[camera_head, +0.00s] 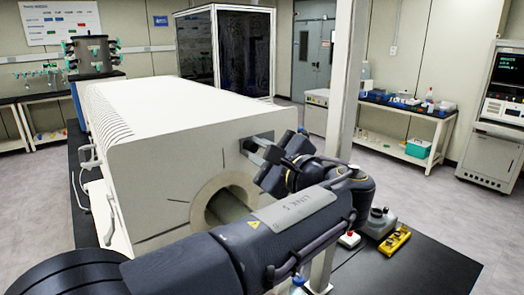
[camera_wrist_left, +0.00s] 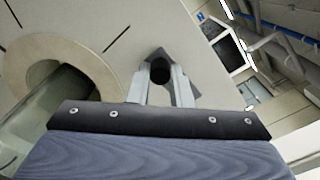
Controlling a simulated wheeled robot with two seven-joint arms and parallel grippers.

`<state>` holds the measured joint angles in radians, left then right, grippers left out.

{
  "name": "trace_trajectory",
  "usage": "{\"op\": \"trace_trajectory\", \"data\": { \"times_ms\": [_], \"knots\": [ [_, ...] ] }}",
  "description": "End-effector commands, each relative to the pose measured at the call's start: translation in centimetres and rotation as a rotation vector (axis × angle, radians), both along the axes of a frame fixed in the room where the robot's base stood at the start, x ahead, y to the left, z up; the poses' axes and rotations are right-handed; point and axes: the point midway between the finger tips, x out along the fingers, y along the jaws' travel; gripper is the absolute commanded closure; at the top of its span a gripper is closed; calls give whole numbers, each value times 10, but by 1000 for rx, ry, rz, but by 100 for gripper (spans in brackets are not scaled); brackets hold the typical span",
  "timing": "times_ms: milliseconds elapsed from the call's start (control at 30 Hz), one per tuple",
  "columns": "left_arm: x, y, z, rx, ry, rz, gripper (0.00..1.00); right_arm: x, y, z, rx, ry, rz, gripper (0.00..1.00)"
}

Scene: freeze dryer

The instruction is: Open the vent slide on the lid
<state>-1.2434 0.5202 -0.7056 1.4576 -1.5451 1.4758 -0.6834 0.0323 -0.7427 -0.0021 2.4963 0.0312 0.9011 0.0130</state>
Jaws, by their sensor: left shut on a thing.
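The large white unit (camera_head: 165,125) has a pale front face, the lid, with a round ringed opening (camera_head: 209,207). A dark grey plate with a knob, which looks like the vent slide (camera_head: 264,136), sits at the upper right of this face, partly hidden by my gripper. In the left wrist view its round black knob (camera_wrist_left: 160,68) lies between my fingers. My left gripper (camera_head: 254,147) is shut on the knob; it also shows in the left wrist view (camera_wrist_left: 160,76). The ringed opening (camera_wrist_left: 25,55) is left of it there. My right gripper is not in view.
A black bench (camera_head: 425,265) carries a yellow device (camera_head: 395,240) and a grey knobbed device (camera_head: 379,221) to the right of my arm. A pale post (camera_head: 343,100) stands behind my wrist. Open floor (camera_head: 420,190) lies farther right.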

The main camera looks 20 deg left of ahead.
Motion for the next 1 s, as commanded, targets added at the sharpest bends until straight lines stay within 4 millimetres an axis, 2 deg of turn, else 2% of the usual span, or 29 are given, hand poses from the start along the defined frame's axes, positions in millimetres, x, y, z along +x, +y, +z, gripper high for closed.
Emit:
{"op": "trace_trajectory", "data": {
  "times_ms": [100,233,567,600,767,1000],
  "knots": [
    [-18,14,-3,-5,3,-3,100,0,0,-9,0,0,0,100],
    [-31,24,-2,-4,3,-2,100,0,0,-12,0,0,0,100],
    [-36,28,-2,-1,3,4,100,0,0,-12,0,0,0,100],
    [-36,28,-2,-2,4,5,80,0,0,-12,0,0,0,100],
    [-35,28,-1,-1,3,4,59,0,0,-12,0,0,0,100],
    [-35,27,-1,0,2,1,59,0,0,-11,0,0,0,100]
  ]
}}
